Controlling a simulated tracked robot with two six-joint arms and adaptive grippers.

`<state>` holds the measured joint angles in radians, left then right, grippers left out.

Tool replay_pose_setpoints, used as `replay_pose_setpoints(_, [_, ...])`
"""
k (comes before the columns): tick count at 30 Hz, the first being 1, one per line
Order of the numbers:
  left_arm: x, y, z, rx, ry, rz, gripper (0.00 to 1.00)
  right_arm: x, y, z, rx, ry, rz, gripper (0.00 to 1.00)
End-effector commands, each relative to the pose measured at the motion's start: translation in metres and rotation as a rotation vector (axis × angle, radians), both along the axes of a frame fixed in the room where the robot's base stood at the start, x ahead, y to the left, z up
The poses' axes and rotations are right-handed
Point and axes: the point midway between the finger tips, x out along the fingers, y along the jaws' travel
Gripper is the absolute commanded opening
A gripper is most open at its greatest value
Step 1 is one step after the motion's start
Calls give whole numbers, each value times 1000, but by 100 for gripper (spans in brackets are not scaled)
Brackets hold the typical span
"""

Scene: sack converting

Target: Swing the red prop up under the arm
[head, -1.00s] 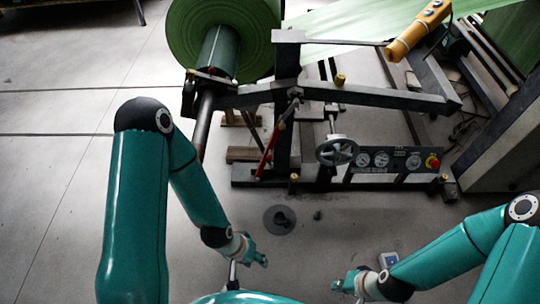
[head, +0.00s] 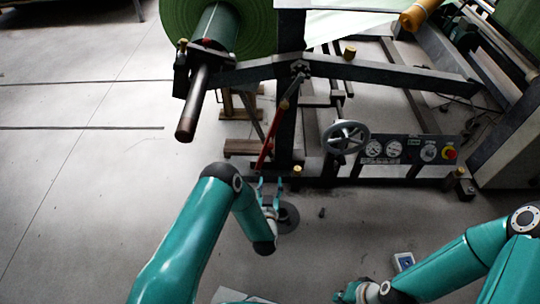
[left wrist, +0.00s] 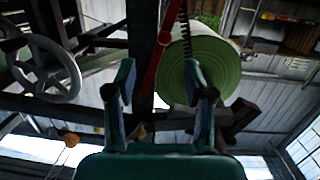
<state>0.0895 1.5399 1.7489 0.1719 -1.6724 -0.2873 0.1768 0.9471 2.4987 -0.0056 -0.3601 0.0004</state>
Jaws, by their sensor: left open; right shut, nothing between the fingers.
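The red prop (head: 265,150) hangs at a slant beside the dark upright post (head: 284,125), its upper end near the pivot on the dark arm (head: 390,73). In the left wrist view the prop (left wrist: 160,50) crosses beyond the fingers, between and above their tips. My left gripper (head: 268,183) is open, pointing up just below the prop's lower end; in the left wrist view nothing shows between its fingers (left wrist: 158,82). Whether it touches the prop cannot be told. My right gripper (head: 345,292) is shut and empty, low over the floor, away from the prop.
A green roll (head: 250,25) on a shaft (head: 192,105) stands at upper left. A handwheel (head: 345,137) and a gauge panel (head: 410,150) are right of the post. A round floor disc (head: 289,217) lies near my left gripper. Open floor (head: 80,190) is at left.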

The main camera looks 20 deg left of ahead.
Motion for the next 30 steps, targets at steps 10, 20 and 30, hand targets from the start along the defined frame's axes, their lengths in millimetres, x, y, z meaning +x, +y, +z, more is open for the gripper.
replay_pose_setpoints(10, [21, 9, 1, 63, -124, 51, 53, 0, 0, -19, 0, -1, 0, 0])
replay_pose_setpoints(20, [85, 28, 0, 61, -125, 50, 53, 0, 0, -44, 0, 0, 0, 0])
replay_pose_setpoints(30, [146, 44, -1, 60, -122, 49, 53, 0, 0, -70, 0, 0, 0, 0])
